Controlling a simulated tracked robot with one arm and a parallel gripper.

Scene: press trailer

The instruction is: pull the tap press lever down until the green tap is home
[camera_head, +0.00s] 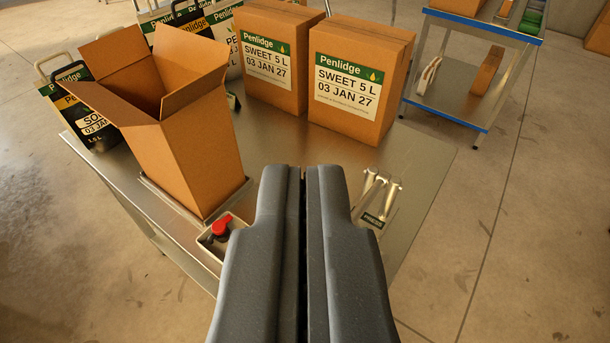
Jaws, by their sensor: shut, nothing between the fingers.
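My gripper (304,180) is in the lower middle of the view. Its two dark grey fingers are shut side by side, with only a thin dark gap between them and nothing held. They point forward over the steel table. I cannot make out a tap press lever or a seated green tap in this view. Some green pieces (531,18) show at the top right edge, too small and cut off to identify. The fingers hide part of the table.
An open carton (190,150) stands left on the steel table (420,158), beside two closed cartons (272,57) (355,78) and several pouches (88,122). A tray holds a red-topped part (221,225). Metal pieces (377,194) lie right of my fingers. A blue-edged trolley (447,98) stands behind.

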